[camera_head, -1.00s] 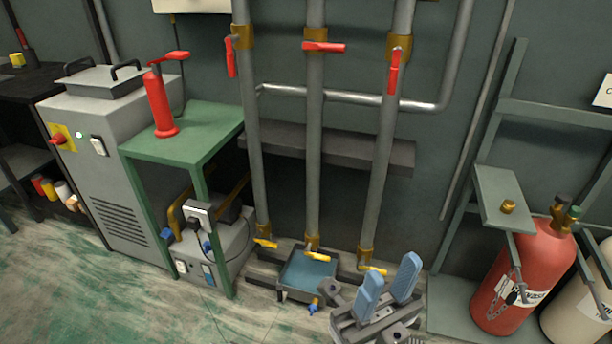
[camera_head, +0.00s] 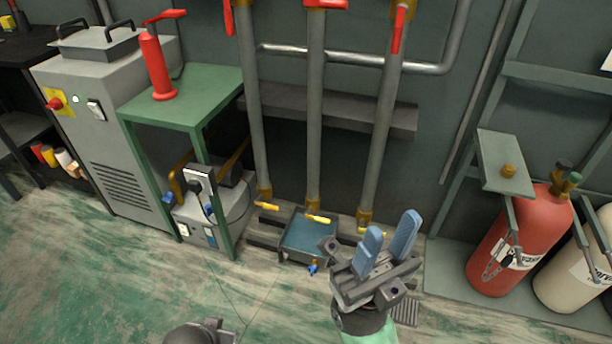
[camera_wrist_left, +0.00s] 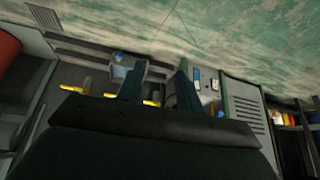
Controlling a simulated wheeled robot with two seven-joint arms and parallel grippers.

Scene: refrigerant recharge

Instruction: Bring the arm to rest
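My right gripper (camera_head: 390,236) is in the lower right middle of the head view, with its two blue fingers pointing up and apart. Nothing is between them. It appears in front of the pipe bottoms and just right of the blue tray (camera_head: 309,236); I cannot tell its exact distance from them. My left gripper (camera_wrist_left: 160,66) shows in the left wrist view, its two dark fingers apart with no object held between them. In the head view only a dark piece, probably of my left arm, shows at the bottom edge.
A green table (camera_head: 188,103) carries a red hand pump (camera_head: 157,68). A grey machine (camera_head: 112,135) stands left of it. Vertical pipes with red upper valves and yellow lower handles (camera_head: 317,219) line the wall. A red cylinder (camera_head: 518,240) stands right. Floor in front is clear.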

